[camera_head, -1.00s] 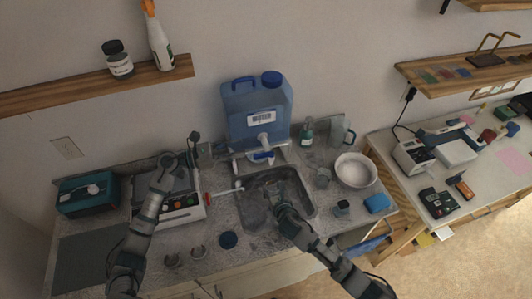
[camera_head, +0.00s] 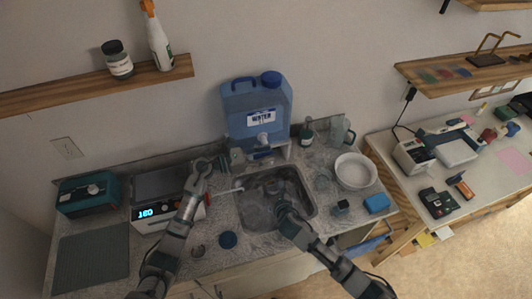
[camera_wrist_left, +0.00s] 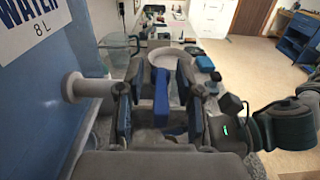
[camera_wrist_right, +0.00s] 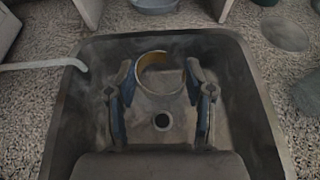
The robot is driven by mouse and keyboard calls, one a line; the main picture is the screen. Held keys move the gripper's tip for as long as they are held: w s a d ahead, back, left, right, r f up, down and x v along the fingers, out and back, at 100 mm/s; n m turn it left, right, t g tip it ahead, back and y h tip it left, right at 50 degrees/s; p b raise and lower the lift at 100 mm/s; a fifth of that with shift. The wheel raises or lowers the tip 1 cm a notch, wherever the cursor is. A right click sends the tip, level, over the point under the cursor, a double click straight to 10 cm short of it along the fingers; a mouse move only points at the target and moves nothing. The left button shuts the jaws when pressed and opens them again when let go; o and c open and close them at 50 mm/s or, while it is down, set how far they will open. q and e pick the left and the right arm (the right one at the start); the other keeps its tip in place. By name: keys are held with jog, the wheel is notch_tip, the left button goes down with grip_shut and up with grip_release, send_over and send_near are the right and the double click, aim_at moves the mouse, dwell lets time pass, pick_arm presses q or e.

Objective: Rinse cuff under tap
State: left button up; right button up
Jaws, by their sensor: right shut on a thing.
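The cuff (camera_wrist_right: 160,74), a ring with a golden inner face, is between the fingertips of my right gripper (camera_wrist_right: 160,88), which is shut on it inside the sink (camera_head: 303,212). In the head view the cuff is too small to make out. My left gripper (camera_wrist_left: 160,95) is open at the blue water jug (camera_head: 257,112). A blue tap lever (camera_wrist_left: 161,97) stands between its fingers, with visible gaps on both sides. The jug's white spout (camera_wrist_left: 88,86) is left of the fingers. No water stream is clear to see.
A white bowl (camera_head: 355,171), a blue sponge-like block (camera_head: 377,203) and small cups stand right of the sink. A balance-like device (camera_head: 152,212) with a lit display stands left. A white tube (camera_wrist_right: 40,64) reaches over the sink's left rim.

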pick_arm(q)
jog(key=shift+a, duration=0.1)
jog(key=shift+c, duration=0.7)
jog(key=shift+r, duration=0.1)
grip_shut()
jog(key=shift+s+n+t+y, duration=0.25)
jog(key=shift+n+t+y, duration=0.55)
jog(key=shift+n+t, duration=0.5)
jog(key=t+y, duration=0.1)
jog(key=n+t+y, duration=0.1)
jog(key=t, duration=0.1)
jog(key=shift+s+d+n, duration=0.15)
jog(key=shift+d+n, duration=0.15)
jog(key=shift+d, duration=0.05)
jog(key=shift+n+t+y, duration=0.5)
jog(key=shift+y, duration=0.1)
